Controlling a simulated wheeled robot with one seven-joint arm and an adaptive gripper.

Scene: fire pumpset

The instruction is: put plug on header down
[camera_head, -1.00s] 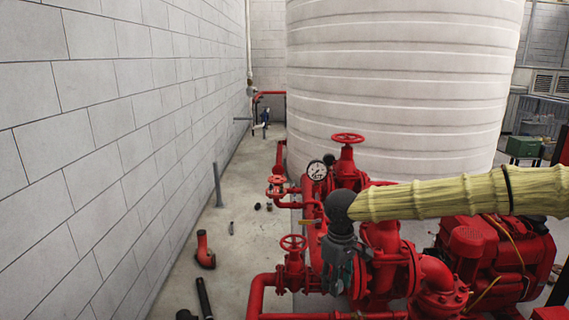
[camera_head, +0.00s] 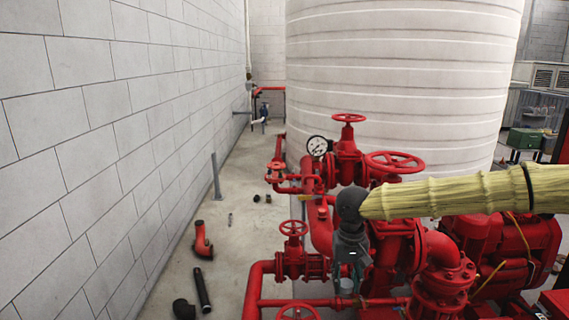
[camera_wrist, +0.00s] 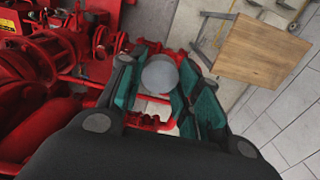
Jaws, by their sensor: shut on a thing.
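In the wrist view my gripper (camera_wrist: 165,92) is shut on a round grey plug (camera_wrist: 160,74), with its teal finger pads on both sides. In the head view my gripper (camera_head: 347,280) points down over the red pipework, and a small pale part of the plug (camera_head: 344,285) shows between the fingers. The red header pipework (camera_head: 262,285) lies below and around the gripper. I cannot tell which opening on it takes the plug, and any contact between them is hidden.
Red handwheels (camera_head: 395,162) and a pressure gauge (camera_head: 317,146) stand close to my arm. A red elbow (camera_head: 202,240) and a black pipe (camera_head: 202,288) lie on the left floor. A wooden-topped table (camera_wrist: 262,50) shows in the wrist view.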

